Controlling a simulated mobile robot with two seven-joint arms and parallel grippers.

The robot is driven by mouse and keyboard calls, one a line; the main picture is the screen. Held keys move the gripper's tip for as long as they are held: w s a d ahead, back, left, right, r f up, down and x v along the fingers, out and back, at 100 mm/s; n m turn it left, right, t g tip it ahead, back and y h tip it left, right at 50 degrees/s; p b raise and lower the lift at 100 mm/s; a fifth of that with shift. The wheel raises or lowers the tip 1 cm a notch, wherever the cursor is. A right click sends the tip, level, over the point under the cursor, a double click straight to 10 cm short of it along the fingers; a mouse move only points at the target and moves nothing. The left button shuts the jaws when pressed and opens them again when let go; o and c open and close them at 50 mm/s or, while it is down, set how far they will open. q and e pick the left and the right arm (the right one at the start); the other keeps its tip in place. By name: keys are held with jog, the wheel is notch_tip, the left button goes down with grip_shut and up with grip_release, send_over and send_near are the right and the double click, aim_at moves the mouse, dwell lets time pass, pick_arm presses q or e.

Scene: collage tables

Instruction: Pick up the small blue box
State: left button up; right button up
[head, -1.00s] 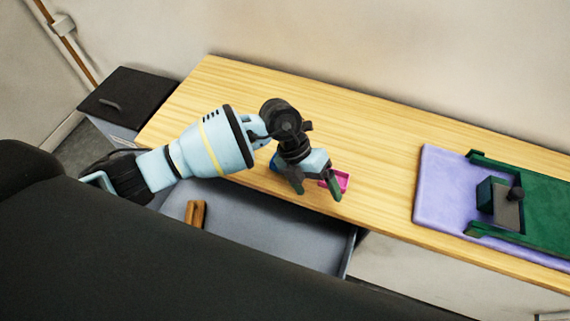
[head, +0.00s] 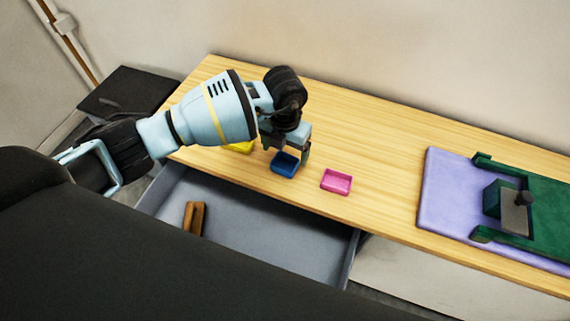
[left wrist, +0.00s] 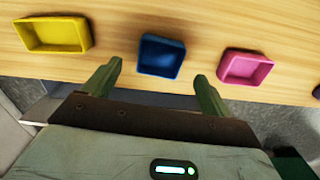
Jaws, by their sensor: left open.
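The small blue box (head: 285,164) is an open-topped tray on the wooden table, near its front edge. In the left wrist view the blue box (left wrist: 161,55) lies ahead of the fingertips, roughly centred between them. My left gripper (head: 286,157) is over the blue box in the head view, partly covering its back. Its green fingers (left wrist: 158,75) are apart with nothing between them, and they do not appear to touch the box.
A pink box (head: 336,181) lies right of the blue one, and a yellow box (head: 240,147) lies left, partly hidden by my arm. An open grey drawer (head: 255,225) holds a brown wooden piece (head: 194,217). A lilac board (head: 440,190) with a green frame (head: 550,210) lies right.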

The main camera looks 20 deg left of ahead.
aim_at(285, 167)
pick_arm(q)
jog(key=shift+f, duration=2.6)
jog(key=c, duration=1.1)
jog(key=shift+o, duration=0.2)
jog(key=shift+r, duration=0.1)
jog(key=shift+w+r, duration=0.1)
jog(key=shift+r, duration=0.35)
jog(key=r, duration=0.2)
jog(key=shift+s+a+r, duration=0.25)
jog(key=shift+s+r, duration=0.1)
jog(key=s+a+r, duration=0.1)
jog(key=s+a, duration=0.7)
jog(key=s, duration=0.4)
jog(key=shift+s+a+r, duration=0.15)
jog(key=shift+s+a, duration=0.15)
